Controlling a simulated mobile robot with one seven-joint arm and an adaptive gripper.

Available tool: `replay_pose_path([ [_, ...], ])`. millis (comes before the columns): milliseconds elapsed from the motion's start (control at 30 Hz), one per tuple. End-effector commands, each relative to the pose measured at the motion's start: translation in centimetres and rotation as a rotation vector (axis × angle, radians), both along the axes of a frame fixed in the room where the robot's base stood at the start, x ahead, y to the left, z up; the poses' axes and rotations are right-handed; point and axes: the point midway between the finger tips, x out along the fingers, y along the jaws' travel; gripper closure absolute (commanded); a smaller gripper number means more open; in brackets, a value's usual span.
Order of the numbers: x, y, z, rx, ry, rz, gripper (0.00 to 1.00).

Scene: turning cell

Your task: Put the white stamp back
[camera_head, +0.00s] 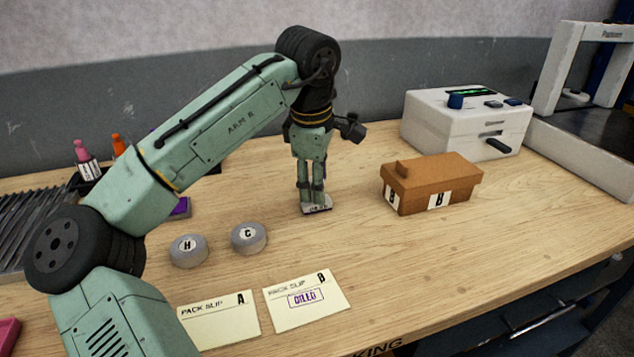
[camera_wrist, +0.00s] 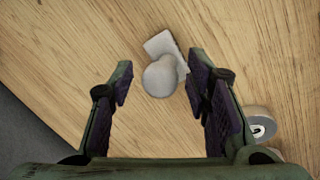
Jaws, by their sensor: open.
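The white stamp shows in the wrist view (camera_wrist: 160,78) as a pale round knob on a flat, light rectangular base. In the head view its base (camera_head: 318,210) peeks out just under my fingertips on the wooden table; the knob is hidden by the fingers. My gripper (camera_head: 313,194) points down over the stamp. In the wrist view the two fingers stand apart, with the knob in the gap between them, nearer the right finger. Whether a finger touches it I cannot tell.
Grey discs H (camera_head: 188,250) and C (camera_head: 248,238) lie left of my gripper. Pack slip A (camera_head: 218,322) is unstamped; pack slip B (camera_head: 306,300) bears a purple OILED mark. A purple pad (camera_head: 180,208) is partly hidden by my arm. A brown box (camera_head: 430,184) and white machine (camera_head: 464,125) stand right.

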Motion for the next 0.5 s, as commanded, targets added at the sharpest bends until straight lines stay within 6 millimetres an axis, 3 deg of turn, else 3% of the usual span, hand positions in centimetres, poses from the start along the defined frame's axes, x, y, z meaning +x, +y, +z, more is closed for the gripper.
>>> replay_pose_path([
  [500,-1.9,0.6,9.8,0.003,-0.002,0.001,0.56],
])
